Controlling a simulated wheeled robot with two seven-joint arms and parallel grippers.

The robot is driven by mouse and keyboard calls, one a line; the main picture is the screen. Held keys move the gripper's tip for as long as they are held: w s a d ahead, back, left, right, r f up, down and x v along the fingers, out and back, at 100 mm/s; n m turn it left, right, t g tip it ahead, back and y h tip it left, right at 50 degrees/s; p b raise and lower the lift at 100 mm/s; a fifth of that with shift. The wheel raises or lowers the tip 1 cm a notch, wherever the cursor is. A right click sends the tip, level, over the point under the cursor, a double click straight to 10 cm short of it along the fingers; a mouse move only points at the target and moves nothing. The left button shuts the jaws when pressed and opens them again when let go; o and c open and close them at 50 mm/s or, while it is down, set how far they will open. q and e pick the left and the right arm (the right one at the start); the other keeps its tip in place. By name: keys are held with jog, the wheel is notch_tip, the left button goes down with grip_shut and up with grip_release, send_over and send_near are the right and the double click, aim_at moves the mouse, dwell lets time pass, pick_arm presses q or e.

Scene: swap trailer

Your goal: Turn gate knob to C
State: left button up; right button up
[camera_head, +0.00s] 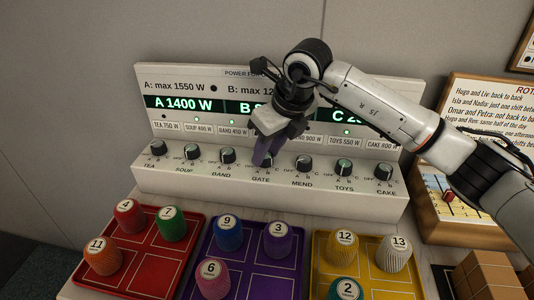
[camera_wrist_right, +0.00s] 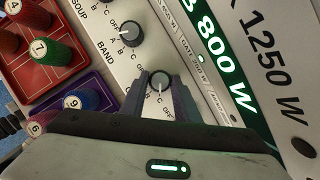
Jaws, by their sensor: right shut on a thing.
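The gate knob (camera_wrist_right: 160,79) is a dark round knob with a grey top in the right wrist view. My right gripper (camera_wrist_right: 161,94) has one purple finger on each side of it and is shut on it. In the head view my right gripper (camera_head: 264,158) reaches down to the panel just above the GATE label, and its fingers hide the knob. The small letters around the knob are partly covered, and I cannot tell surely which one its mark points to. My left gripper is not in view.
The white power panel (camera_head: 160,180) has more knobs on both sides, with the band knob (camera_head: 227,155) and mend knob (camera_head: 303,163) closest. Its display (camera_head: 184,104) reads A 1400 W. Red (camera_head: 150,288), purple (camera_head: 253,284) and yellow (camera_head: 381,287) trays with numbered pegs stand in front.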

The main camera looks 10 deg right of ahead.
dwell(0.4)
jog(key=o, duration=1)
jog(key=shift+o, duration=0.2)
jog(key=shift+r, duration=0.1)
jog(key=v, duration=1)
jog(key=shift+b, duration=0.35)
